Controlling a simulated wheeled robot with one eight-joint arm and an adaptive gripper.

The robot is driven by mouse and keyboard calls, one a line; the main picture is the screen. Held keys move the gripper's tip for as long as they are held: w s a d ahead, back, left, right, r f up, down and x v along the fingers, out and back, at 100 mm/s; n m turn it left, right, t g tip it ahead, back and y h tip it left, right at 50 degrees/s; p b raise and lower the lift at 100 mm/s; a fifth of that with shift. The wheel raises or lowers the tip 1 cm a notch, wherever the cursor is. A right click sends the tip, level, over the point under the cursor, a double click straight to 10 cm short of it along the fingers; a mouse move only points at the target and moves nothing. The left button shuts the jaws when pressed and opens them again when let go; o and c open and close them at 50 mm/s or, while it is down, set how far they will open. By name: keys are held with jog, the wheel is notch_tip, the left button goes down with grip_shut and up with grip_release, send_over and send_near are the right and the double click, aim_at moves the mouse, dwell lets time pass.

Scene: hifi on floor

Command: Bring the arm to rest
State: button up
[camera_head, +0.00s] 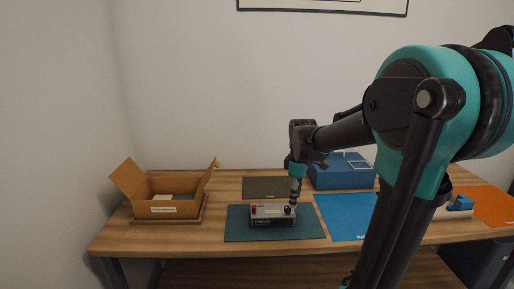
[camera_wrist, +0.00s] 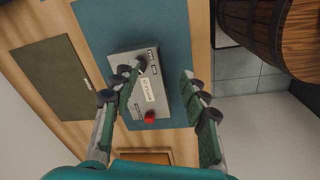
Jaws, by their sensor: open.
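My gripper (camera_wrist: 160,82) is open in the wrist view, its two fingers spread apart with a grey box between and below them. The grey box (camera_wrist: 143,78) has a red knob (camera_wrist: 150,117), a dark knob and a white label, and nothing shows it held. In the head view my arm reaches from the right over the table, and my gripper (camera_head: 293,192) points down at the right end of the grey box (camera_head: 262,220). The box lies on a dark teal mat (camera_head: 237,230). Whether a finger touches the box cannot be told.
The wooden table (camera_head: 160,236) also bears an open cardboard box (camera_head: 176,208) at the left, a dark mat (camera_head: 262,187), a blue bin (camera_head: 325,179), a blue mat (camera_head: 343,215) and an orange mat (camera_head: 492,203). A wooden barrel (camera_wrist: 295,40) stands beyond the table edge.

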jog(key=s+d+f+m+t, duration=0.2)
jog(key=s+f+m+t, duration=0.1)
jog(key=s+f+m, duration=1)
jog(key=s, duration=0.3)
jog(key=shift+s+d, duration=0.2)
jog(key=shift+s, duration=0.1)
